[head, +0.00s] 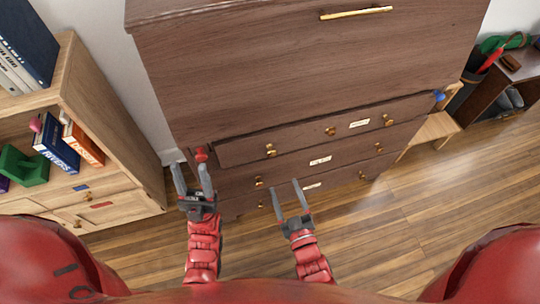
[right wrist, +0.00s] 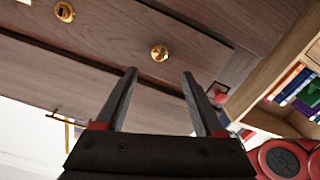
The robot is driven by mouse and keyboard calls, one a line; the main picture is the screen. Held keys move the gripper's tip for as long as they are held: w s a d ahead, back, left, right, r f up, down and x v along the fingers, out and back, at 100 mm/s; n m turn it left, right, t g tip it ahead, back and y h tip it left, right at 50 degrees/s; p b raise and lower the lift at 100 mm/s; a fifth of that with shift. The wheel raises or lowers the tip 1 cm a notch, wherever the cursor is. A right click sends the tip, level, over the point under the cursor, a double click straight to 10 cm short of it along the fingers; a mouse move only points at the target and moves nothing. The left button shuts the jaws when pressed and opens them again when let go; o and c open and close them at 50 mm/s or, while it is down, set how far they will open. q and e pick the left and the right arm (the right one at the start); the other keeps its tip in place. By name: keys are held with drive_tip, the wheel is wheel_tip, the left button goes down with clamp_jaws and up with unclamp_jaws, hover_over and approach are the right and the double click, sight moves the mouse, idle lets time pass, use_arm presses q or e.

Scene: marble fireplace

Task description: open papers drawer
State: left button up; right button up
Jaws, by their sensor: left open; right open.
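A dark wood cabinet (head: 300,80) holds a stack of drawers with gold knobs and small white labels too small to read. The upper knobbed drawer (head: 300,141) has a left knob (head: 271,150), a middle knob (head: 330,131) and a right knob. Below it are a middle drawer (head: 290,171) and a lower one. My right gripper (head: 284,185) is open and empty before the lower drawers' left part. In the right wrist view a gold knob (right wrist: 159,53) appears just beyond its fingertips, apart from them. My left gripper (head: 191,165) is open near the cabinet's left edge.
A red knob (head: 201,155) sits at the cabinet's left edge by my left fingertips; a blue one (head: 438,96) is at the right. A light wood bookshelf (head: 105,130) stands close on the left. A dark shoe rack (head: 495,85) is at the right. The floor (head: 430,200) is clear.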

sight(273, 155)
drive_tip(key=x, duration=1.2)
drive_tip(key=shift+w+a, duration=0.1)
drive_tip(key=shift+w, duration=0.2)
clamp_jaws()
idle(0.8)
